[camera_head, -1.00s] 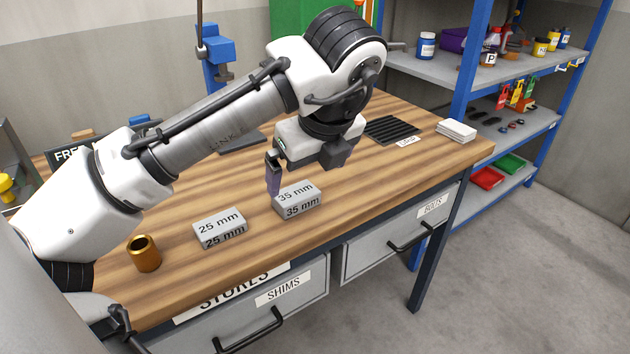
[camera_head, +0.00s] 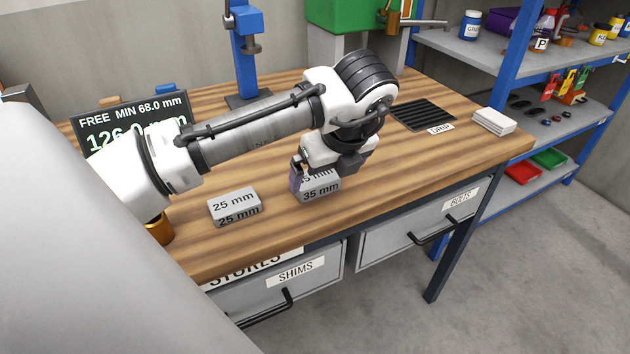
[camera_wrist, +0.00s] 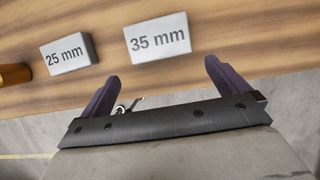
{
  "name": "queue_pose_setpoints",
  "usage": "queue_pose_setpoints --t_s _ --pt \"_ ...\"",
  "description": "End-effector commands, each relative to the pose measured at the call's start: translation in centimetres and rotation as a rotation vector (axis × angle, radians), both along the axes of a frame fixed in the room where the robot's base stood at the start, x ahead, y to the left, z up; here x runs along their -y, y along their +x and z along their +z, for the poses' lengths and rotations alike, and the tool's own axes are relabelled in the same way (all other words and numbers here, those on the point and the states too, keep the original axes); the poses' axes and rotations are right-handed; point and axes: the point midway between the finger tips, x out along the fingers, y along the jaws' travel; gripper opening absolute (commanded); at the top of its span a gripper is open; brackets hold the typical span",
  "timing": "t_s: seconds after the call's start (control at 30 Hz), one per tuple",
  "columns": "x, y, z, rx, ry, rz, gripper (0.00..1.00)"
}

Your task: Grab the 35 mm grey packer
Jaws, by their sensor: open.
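The grey packer marked 35 mm (camera_head: 321,190) lies on the wooden bench top near its front edge. It also shows in the wrist view (camera_wrist: 158,38), ahead of and between the line of my two fingers. My gripper (camera_head: 300,176) is at the packer in the head view, one dark finger showing in front of its left end and the hand covering part of its top. In the wrist view my gripper (camera_wrist: 160,78) has its fingers wide apart with nothing between them. The grey 25 mm packer (camera_head: 235,207) lies to the left; it shows too in the wrist view (camera_wrist: 68,54).
A brass-coloured cylinder (camera_head: 160,230) stands farther left, partly behind my arm. A dark display (camera_head: 105,125), a blue clamp post (camera_head: 246,50), a black drip grille (camera_head: 424,114) and a white stack (camera_head: 494,121) are on the bench. Drawers (camera_head: 295,285) are below the front edge.

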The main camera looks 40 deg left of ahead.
Motion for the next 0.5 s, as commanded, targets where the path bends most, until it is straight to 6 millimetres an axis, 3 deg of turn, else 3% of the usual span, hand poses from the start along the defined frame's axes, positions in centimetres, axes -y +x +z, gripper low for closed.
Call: queue_pose_setpoints --t_s 0.3,0.5 --pt "-2.1 1.1 -3.5 -0.001 0.001 0.002 1.0" --pt "-2.3 1.2 -4.0 0.001 0.001 0.001 1.0"
